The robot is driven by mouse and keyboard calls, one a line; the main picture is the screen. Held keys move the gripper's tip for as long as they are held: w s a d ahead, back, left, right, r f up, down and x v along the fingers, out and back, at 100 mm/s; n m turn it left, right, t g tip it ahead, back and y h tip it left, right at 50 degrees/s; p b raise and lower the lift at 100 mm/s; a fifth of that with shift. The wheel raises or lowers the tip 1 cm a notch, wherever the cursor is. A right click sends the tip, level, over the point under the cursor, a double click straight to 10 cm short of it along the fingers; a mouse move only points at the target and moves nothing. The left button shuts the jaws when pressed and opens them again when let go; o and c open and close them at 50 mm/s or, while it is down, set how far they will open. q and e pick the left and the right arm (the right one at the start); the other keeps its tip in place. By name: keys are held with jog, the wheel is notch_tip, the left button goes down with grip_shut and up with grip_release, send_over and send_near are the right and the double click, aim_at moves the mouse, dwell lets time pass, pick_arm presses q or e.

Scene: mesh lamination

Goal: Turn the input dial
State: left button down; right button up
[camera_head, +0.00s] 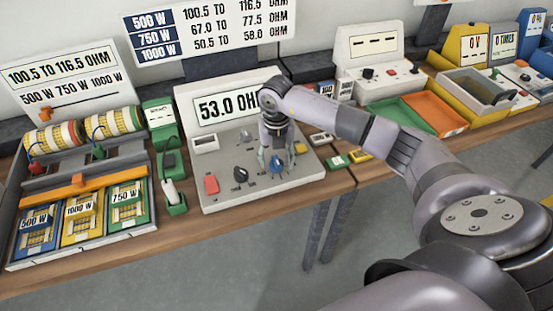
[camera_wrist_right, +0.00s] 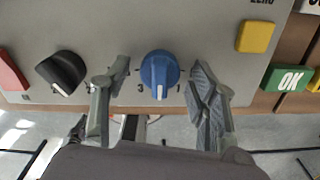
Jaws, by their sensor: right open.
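The grey meter (camera_head: 222,187) on the bench has a display reading "53.0 OH…" (camera_head: 224,107), partly hidden by my right arm. A blue dial (camera_head: 277,164) sits near its front right. In the right wrist view the blue dial (camera_wrist_right: 160,72) has a white pointer line toward the panel's front edge, with a "3" at its left. My right gripper (camera_head: 274,158) is over it, fingers pointing down. In the right wrist view my right gripper (camera_wrist_right: 160,85) is open, one finger on each side of the dial, with gaps between. My left gripper is not in view.
A black knob (camera_wrist_right: 62,72) and a red button (camera_head: 211,185) are left of the blue dial. A yellow button (camera_wrist_right: 257,36) and green OK block (camera_wrist_right: 290,78) are to the right. Coil trays (camera_head: 82,215) stand at left; green and orange bins (camera_head: 400,118) at right.

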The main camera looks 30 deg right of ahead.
aim_at(277, 159)
notch_tip(277, 159, up, 12)
dwell(0.4)
jog(key=shift+f, duration=0.15)
